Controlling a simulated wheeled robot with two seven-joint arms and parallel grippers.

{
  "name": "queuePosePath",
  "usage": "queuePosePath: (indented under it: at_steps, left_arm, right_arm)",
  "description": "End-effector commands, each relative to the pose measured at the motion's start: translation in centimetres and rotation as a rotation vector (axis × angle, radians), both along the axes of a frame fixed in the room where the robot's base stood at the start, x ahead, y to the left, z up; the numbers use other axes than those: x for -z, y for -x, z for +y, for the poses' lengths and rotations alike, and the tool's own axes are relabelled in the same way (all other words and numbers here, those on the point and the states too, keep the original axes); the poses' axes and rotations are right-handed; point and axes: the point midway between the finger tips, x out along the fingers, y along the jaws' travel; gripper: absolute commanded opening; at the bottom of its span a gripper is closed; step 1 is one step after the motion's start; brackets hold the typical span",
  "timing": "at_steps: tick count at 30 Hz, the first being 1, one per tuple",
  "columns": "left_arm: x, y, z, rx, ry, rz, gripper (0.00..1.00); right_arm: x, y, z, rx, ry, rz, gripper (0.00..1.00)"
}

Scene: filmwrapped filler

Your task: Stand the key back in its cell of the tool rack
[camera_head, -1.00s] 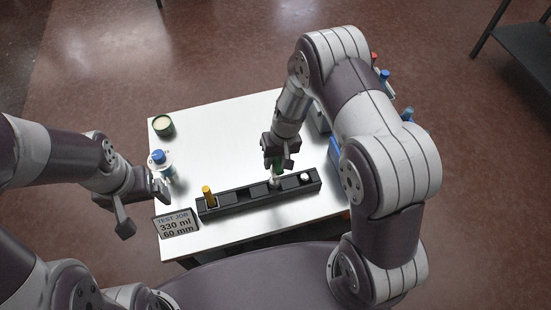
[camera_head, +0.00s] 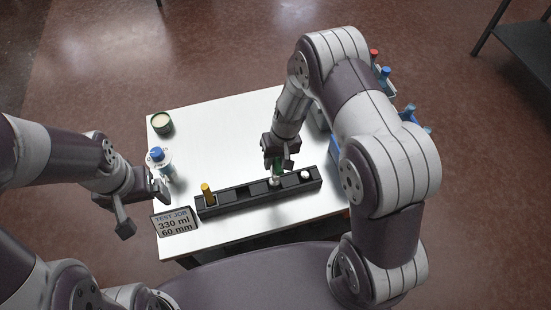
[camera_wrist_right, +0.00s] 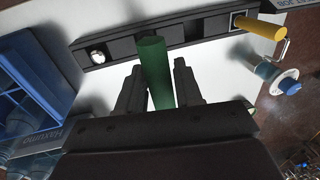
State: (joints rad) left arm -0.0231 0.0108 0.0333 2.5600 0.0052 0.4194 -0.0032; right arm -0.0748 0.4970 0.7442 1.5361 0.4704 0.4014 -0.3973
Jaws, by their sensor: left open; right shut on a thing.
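My right gripper (camera_head: 279,160) is shut on a green-handled tool, probably the key (camera_wrist_right: 155,72), whose green handle shows between the fingers (camera_wrist_right: 158,92) in the right wrist view. In the head view the tool points down at the dark tool rack (camera_head: 228,200), with a pale metal part at a cell right of the rack's middle. I cannot tell how deep it sits in that cell. A yellow-handled tool (camera_head: 207,193) stands in the rack's left end, and a white-topped piece (camera_head: 305,175) in its right end. My left gripper (camera_head: 143,208) is open and empty, left of the table.
A blue-capped bottle (camera_head: 159,163) and a green tin (camera_head: 162,123) stand on the white table's left side. A sign (camera_head: 175,222) reading 330 ml, 60 mm lies left of the rack. Blue bins (camera_wrist_right: 28,85) are at the right. The table's back middle is clear.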

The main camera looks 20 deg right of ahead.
Motion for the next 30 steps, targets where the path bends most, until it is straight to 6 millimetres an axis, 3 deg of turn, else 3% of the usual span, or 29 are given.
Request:
queuePosePath:
  at_steps: [30]
  left_arm:
    - [2.4, 0.0, 0.0, 0.0, 0.0, 0.0, 0.93]
  right_arm:
    - [2.7, 0.0, 0.0, 0.0, 0.0, -0.001, 0.0]
